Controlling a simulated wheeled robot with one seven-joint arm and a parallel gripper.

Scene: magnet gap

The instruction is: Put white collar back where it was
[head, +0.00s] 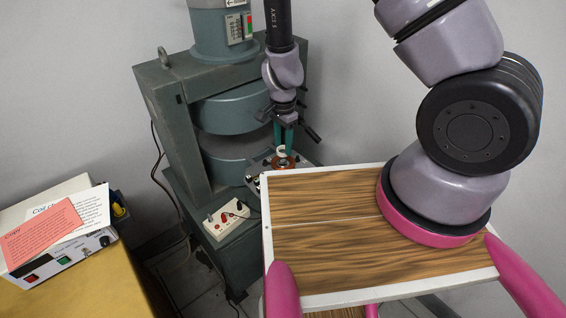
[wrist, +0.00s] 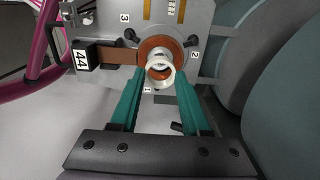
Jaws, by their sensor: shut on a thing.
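The white collar (wrist: 160,68) is a small pale ring between the tips of my teal gripper fingers (wrist: 160,79) in the wrist view. My gripper is shut on it. Behind it is a round copper-coloured part (wrist: 154,46) on a grey plate (wrist: 115,20) marked 1, 2 and 3. In the head view the collar (head: 282,150) shows just below my gripper (head: 284,146), over the copper part (head: 284,163). I cannot tell whether the collar touches the copper part.
The large green magnet (head: 232,115) stands close on the left of my gripper in the head view. A white box with knobs (head: 226,219) sits below it. A yellow table (head: 90,280) with papers is at the left.

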